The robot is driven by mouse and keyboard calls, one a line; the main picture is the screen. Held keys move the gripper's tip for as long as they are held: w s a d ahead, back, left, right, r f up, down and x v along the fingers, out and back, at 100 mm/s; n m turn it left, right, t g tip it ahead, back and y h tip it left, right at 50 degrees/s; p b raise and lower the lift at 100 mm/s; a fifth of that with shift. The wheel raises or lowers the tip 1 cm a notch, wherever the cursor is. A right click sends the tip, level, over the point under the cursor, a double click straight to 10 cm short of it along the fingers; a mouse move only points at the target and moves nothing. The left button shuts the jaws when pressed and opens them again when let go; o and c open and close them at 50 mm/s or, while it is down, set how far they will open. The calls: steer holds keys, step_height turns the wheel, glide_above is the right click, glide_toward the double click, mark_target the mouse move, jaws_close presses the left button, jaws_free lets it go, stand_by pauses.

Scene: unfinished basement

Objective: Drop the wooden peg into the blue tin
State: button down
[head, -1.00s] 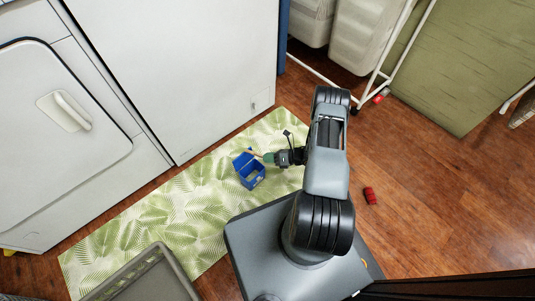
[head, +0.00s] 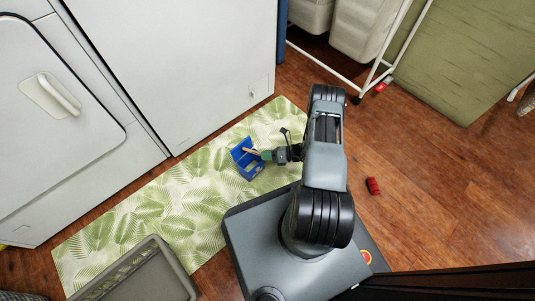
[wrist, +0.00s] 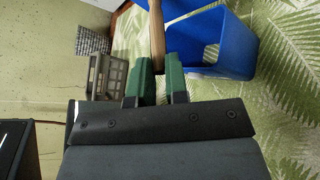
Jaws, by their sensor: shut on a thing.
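The blue tin (head: 241,155) stands on the leaf-patterned mat and looks like an open box. It also shows in the wrist view (wrist: 240,45), at the upper right. My gripper (head: 268,155) is beside the tin on its right in the head view. Its green fingers (wrist: 158,78) are shut on the wooden peg (wrist: 157,28), which sticks out ahead of them. In the head view the peg (head: 251,151) reaches over the tin's opening. In the wrist view its far end runs out of the picture, and I cannot tell how high it is above the tin.
The leaf mat (head: 150,215) lies along the white appliances (head: 170,60). A grey crate (head: 165,255) stands at the lower left. A red object (head: 373,186) lies on the wooden floor at right. A white wheeled rack (head: 350,85) stands at the back.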

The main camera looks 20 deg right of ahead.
steer(key=c, duration=1.1)
jaws_free()
steer(key=shift+o, duration=0.2)
steer(key=p+v, duration=0.4)
steer(key=v, duration=0.9)
steer(key=shift+s+d, duration=0.2)
steer(key=shift+d, duration=0.15)
steer(key=shift+r, duration=0.1)
